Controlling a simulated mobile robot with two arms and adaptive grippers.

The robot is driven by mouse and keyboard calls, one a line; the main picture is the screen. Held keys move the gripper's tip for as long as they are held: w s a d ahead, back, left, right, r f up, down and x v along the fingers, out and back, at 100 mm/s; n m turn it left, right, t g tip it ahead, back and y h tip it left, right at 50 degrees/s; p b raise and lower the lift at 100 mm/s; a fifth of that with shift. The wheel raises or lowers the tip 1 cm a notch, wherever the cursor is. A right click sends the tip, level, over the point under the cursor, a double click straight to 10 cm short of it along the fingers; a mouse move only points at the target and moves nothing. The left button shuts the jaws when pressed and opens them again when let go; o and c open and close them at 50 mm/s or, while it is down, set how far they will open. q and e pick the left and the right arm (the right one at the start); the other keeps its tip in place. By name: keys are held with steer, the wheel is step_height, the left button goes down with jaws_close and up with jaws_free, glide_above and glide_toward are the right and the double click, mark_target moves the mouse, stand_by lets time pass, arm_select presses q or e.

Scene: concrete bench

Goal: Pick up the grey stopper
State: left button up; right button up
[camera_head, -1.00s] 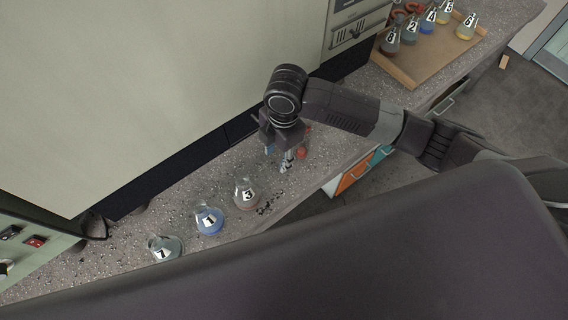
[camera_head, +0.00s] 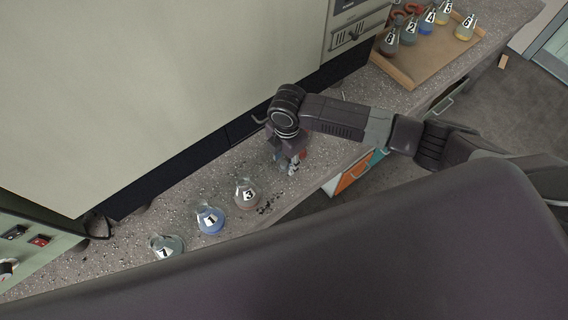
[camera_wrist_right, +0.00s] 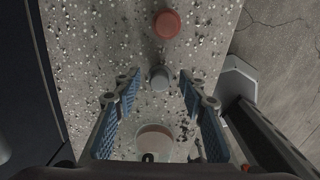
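The grey stopper (camera_wrist_right: 160,77) stands on the speckled bench in the right wrist view, between and slightly beyond the fingertips. My right gripper (camera_wrist_right: 158,88) is open, with its blue-padded fingers apart on either side and nothing between them touching. In the head view my right gripper (camera_head: 290,165) points down over the bench, right of the flask marked 3 (camera_head: 247,194). The grey stopper cannot be made out there, hidden by the gripper. My left gripper is not in view.
A red stopper (camera_wrist_right: 166,24) lies beyond the grey one. A flask (camera_wrist_right: 153,143) stands near the gripper's base. Flasks marked 1 (camera_head: 210,220) and 7 (camera_head: 166,248) stand to the left. A wooden tray (camera_head: 408,77) holds several flasks at the back right. The bench's front edge is close.

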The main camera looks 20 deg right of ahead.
steer(key=c, duration=0.9)
steer(key=shift+r, duration=0.15)
